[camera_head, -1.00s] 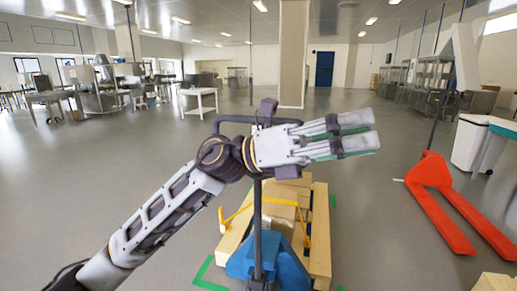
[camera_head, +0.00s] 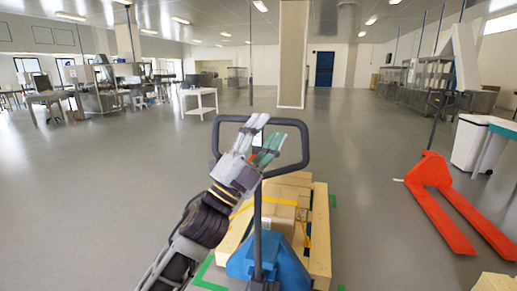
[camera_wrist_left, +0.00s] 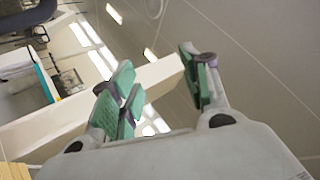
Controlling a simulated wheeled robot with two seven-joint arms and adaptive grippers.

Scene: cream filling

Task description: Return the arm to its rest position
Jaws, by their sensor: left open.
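My left gripper (camera_head: 259,143) is raised in the head view, with its arm coming in from the lower left. Its fingers point up and to the right. They overlap the dark loop handle (camera_head: 307,142) of the blue pallet jack (camera_head: 285,268) in the picture; I cannot tell whether they touch it. In the left wrist view the green-padded fingers (camera_wrist_left: 160,92) stand apart, with nothing held between them. Ceiling and lights show behind them. My right gripper is not in view.
A wooden pallet (camera_head: 320,236) with strapped boxes (camera_head: 281,214) stands beyond the blue jack. A red pallet jack (camera_head: 448,203) and a white bin (camera_head: 468,143) are at the right. A white table (camera_head: 199,94) stands further back. The grey floor at the left is clear.

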